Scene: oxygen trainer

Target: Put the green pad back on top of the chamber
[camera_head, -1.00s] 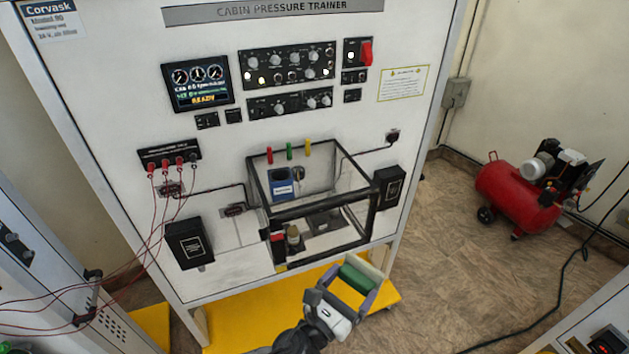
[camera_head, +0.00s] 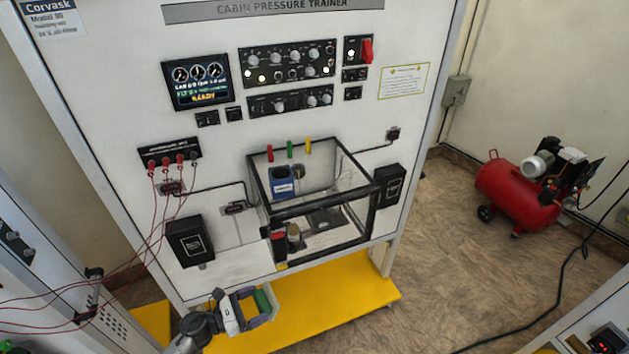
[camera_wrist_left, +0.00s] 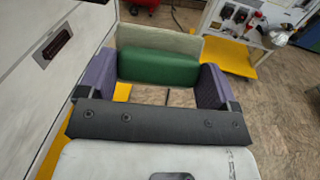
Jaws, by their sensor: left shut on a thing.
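My left gripper (camera_head: 258,306) is shut on the green pad (camera_head: 264,301) and holds it in front of the panel's lower part, below and left of the chamber. In the left wrist view the green pad (camera_wrist_left: 158,67) lies between the two purple fingers. A pale flat piece (camera_wrist_left: 160,41) shows right behind the pad; I cannot tell if it is fixed to it. The chamber (camera_head: 378,214) is a clear box with a black frame on the front of the white panel. A blue item, a red-topped item and a dark block show inside. My right gripper is not in view.
Red, green and yellow tabs (camera_head: 289,150) stand at the chamber's back top edge. Black boxes (camera_head: 189,242) flank the chamber, and red cables (camera_head: 152,215) hang at the left. A yellow base (camera_head: 340,290) is below. A red compressor (camera_head: 518,195) stands on the floor at right.

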